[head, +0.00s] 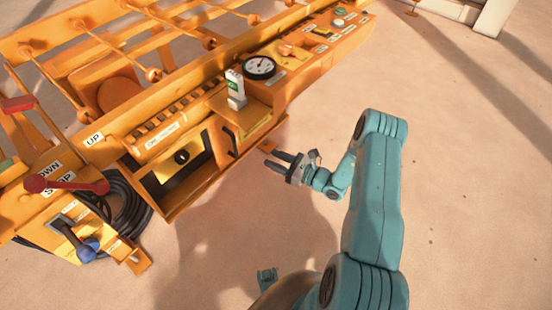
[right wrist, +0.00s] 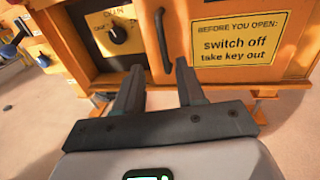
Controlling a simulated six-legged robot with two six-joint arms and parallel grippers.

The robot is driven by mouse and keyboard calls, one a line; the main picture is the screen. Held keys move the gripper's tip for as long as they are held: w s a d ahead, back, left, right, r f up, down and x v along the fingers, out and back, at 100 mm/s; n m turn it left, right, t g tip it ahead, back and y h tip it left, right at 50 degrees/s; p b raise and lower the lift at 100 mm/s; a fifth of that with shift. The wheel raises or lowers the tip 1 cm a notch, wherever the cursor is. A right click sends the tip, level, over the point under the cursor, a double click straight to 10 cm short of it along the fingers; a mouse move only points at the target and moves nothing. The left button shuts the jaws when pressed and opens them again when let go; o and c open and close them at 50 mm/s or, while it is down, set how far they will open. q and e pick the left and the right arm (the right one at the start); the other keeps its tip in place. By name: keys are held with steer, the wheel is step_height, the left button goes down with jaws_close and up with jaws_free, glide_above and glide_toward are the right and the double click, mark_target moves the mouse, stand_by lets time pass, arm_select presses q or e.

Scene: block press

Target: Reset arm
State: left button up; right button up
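My right gripper (head: 280,162) is at the end of the teal arm, in front of the orange block press (head: 140,130). Its two dark fingers are apart, with nothing between them, and it hangs over the sandy ground just right of the press. In the right wrist view the open fingers (right wrist: 160,85) point at the press's front panel, with a black door handle (right wrist: 163,40) beyond them. They appear apart from the handle.
The press carries a gauge (head: 260,67), a red-knobbed lever (head: 68,184), a blue knob (head: 87,250) and a coiled black cable (head: 125,212). A yellow warning sign (right wrist: 240,40) and a dial (right wrist: 118,34) are on its front. The ground right of my arm is open.

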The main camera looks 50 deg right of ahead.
stand_by(0.4)
steer(key=s+a+f+n+g+y, duration=0.2)
steer(key=a+n+g+y, duration=0.15)
steer(key=a, duration=0.45)
steer(key=s+a+f+n+g+y, duration=0.1)
steer(key=s+a+n+g+y, duration=0.15)
steer(key=a+g, duration=0.35)
steer(key=s+a+f+n+g+y, duration=0.2)
steer(key=a+n+g, duration=0.15)
steer(key=a, duration=0.55)
steer(key=s+a+f+n+g+h, duration=0.2)
steer(key=s+a+n+g+h, duration=0.15)
steer(key=s+n, duration=0.35)
steer(key=s+a+f+n+g+h, duration=0.2)
steer(key=s+n+g+h, duration=0.25)
steer(key=n, duration=0.35)
steer(key=w+a+r+n+t+p, duration=0.1)
steer(key=r+n+t+p, duration=0.1)
steer(key=r+p, duration=1.2)
steer(key=w+a+r+n+t+p, duration=0.1)
steer(key=r+n+p, duration=0.4)
steer(key=r+p, duration=0.9)
step_height(320, 180, up, 3)
steer(key=shift+a+f+t+p, duration=0.15)
steer(key=shift+a+t+p, duration=0.25)
steer(key=shift+a, duration=0.35)
